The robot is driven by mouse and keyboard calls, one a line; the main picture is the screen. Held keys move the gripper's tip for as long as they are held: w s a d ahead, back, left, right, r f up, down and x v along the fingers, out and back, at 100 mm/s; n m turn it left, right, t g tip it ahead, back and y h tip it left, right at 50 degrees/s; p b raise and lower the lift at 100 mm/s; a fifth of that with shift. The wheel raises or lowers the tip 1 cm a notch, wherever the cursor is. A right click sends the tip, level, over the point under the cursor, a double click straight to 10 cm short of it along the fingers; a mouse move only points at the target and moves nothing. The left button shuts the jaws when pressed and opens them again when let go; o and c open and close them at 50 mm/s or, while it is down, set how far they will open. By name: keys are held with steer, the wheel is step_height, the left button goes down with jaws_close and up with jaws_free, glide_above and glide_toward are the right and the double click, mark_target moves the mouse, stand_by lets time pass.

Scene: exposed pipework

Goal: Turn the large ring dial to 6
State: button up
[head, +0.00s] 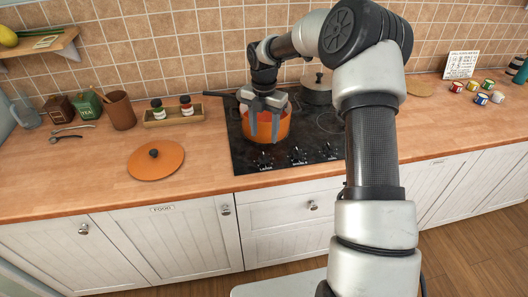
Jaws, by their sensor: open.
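The black hob (238,140) has a row of dark control dials along its front edge. The left dial (264,157) has a label that seems to read LARGE. Its pointer and numbers are too small to read. The middle dial (297,152) seems to be labelled DOUBLE, and a third dial (327,147) is at the right. My gripper (263,132) is open and points down, its two grey fingers apart. They overlap the orange pot in the picture, behind and above the left dial. I cannot tell whether they touch the pot. Nothing shows gripped.
The orange pot (271,131) stands on the hob, with a dark pot (317,90) behind it. An orange lid (155,160) lies on the counter (203,168) at left. A wooden tray (172,119) holds two small jars. The counter directly left of the hob is clear.

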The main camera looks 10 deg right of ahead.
mark_target(264, 155)
step_height(264, 155, down, 9)
steer(key=shift+f, duration=0.2)
steer(key=c, duration=1.1)
steer(key=shift+o, duration=0.3)
